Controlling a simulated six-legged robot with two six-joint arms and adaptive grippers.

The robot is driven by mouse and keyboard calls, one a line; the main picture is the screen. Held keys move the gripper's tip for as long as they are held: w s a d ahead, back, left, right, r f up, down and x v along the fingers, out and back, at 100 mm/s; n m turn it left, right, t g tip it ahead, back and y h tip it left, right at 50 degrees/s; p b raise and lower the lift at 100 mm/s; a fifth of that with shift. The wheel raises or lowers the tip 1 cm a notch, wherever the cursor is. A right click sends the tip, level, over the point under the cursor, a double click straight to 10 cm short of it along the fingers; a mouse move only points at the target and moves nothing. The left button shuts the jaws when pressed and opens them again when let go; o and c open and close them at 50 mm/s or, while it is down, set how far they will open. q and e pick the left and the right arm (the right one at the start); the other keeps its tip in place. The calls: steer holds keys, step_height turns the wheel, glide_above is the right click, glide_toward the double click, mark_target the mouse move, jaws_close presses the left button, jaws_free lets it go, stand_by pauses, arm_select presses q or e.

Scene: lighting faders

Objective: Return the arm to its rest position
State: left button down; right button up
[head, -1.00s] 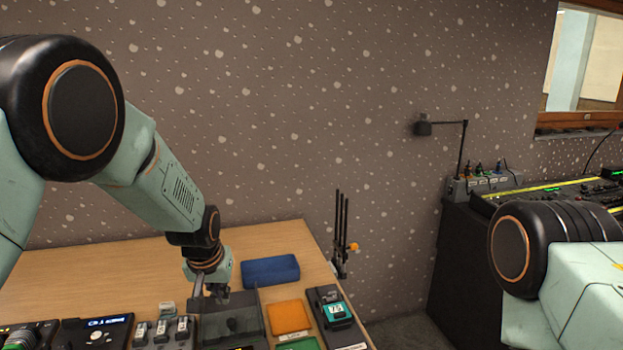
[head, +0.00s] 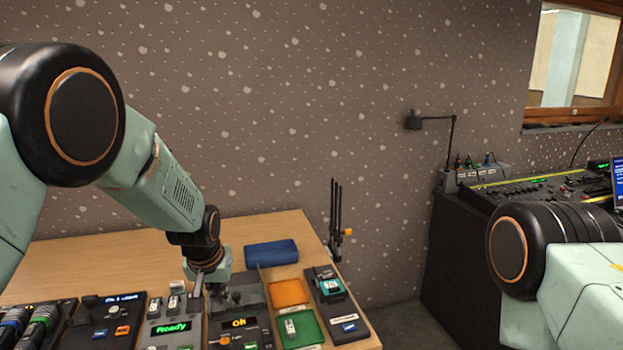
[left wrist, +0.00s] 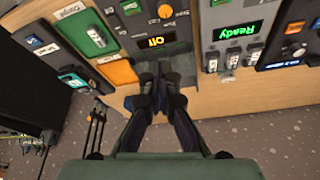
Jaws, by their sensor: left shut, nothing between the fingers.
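My left arm comes in from the left in the head view. My left gripper (head: 215,290) points down over the row of devices on the wooden table (head: 130,258). It is shut and empty. In the left wrist view its dark fingers (left wrist: 158,88) come together in front of the device with the lit "OK" display (left wrist: 152,41). I cannot tell whether the fingertips touch that device. My right arm shows only as a joint and link at the right of the head view, and its gripper is out of view.
Beside the left gripper lie a blue case (head: 271,253), an orange tray (head: 288,293), a green tray (head: 301,330) and a dark handheld unit (head: 332,290). A device reading "Ready" (head: 171,328) stands to its left. A dark stand (head: 336,215) rises at the table's right edge.

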arm_select(q)
steer(key=s+a+f+b, duration=0.1)
steer(key=s+a+f, duration=0.1)
steer(key=s+f, duration=0.65)
steer(key=s+a+f+b, duration=0.1)
steer(key=s+a+f, duration=0.1)
steer(key=s+f, duration=0.65)
steer(key=s+f+g+b, duration=0.1)
steer(key=s+f, duration=0.3)
steer(key=s, duration=0.9)
steer(key=s+f+g+b, duration=0.2)
steer(key=s+f+g, duration=0.1)
steer(key=s, duration=1.1)
steer(key=shift+s+f, duration=0.15)
steer(key=shift+f, duration=0.25)
arm_select(e)
step_height(320, 180, down, 5)
steer(key=shift+s+a+r, duration=0.1)
steer(key=shift+s, duration=0.05)
arm_select(q)
steer(key=shift+s+a, duration=0.1)
arm_select(e)
steer(key=shift+s+a, duration=0.1)
